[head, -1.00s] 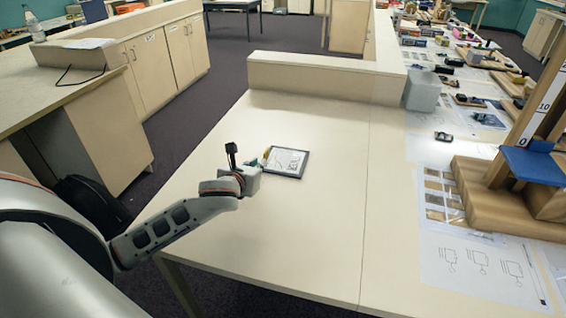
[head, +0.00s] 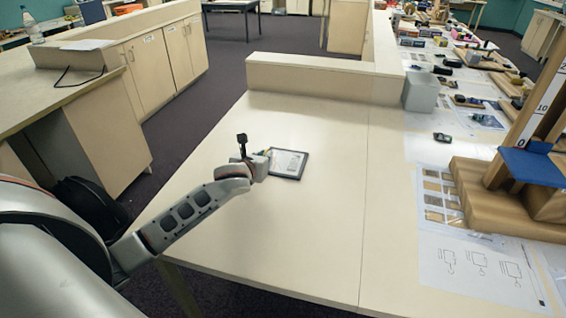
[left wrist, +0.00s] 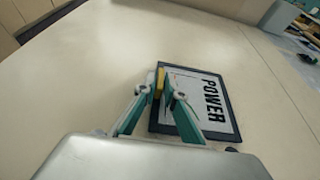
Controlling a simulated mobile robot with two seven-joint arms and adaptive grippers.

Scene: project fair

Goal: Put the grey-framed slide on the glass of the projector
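The grey-framed slide (head: 290,163) lies flat on the pale table, with a dark frame around a white panel. In the left wrist view the slide (left wrist: 213,92) shows the word POWER. My left gripper (left wrist: 160,88) is at the slide's left edge, its teal and white fingers a small gap apart. A narrow yellow piece (left wrist: 160,80) shows between the fingertips, and I cannot tell if they touch it. In the head view the fingers of my left gripper (head: 264,158) are largely hidden by the wrist. My right gripper is out of view. I cannot identify the projector.
The pale table (head: 310,235) is clear around the slide. A low ledge (head: 310,75) borders its back. At right stand a grey bin (head: 421,92), printed sheets (head: 475,262) and a wooden stand with a blue platform (head: 533,166). Several models fill the far right.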

